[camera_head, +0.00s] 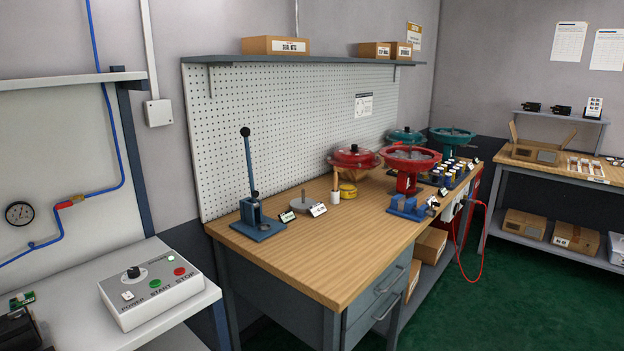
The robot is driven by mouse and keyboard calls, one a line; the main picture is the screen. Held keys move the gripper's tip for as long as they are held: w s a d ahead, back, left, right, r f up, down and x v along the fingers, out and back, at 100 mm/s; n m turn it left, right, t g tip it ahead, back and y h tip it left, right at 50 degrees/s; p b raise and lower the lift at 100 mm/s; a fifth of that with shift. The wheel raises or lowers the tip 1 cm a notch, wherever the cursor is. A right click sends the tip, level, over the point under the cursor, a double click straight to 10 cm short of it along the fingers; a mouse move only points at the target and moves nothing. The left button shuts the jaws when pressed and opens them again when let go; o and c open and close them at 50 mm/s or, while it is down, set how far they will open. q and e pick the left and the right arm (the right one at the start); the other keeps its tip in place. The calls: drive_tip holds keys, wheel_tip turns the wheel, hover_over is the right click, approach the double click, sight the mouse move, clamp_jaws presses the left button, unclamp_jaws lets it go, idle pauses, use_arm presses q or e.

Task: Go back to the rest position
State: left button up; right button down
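Neither of my grippers nor my arms show in the head view. The wooden workbench (300,262) stands in the middle. On it are a blue lever press (257,222) with its lever upright, red actuator housings (409,158) and teal ones (452,134) toward the far end, and a blue vise-like fixture (410,207). Whether either gripper holds anything is out of sight.
A control box (152,287) with knob and buttons sits on the left bench (180,325). A second bench (497,172) with an open carton (535,150) stands at the right. Green floor (520,290) is clear at lower right. A red cable (484,240) hangs beside the workbench.

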use_arm(q)
clamp_jaws()
idle(1.4)
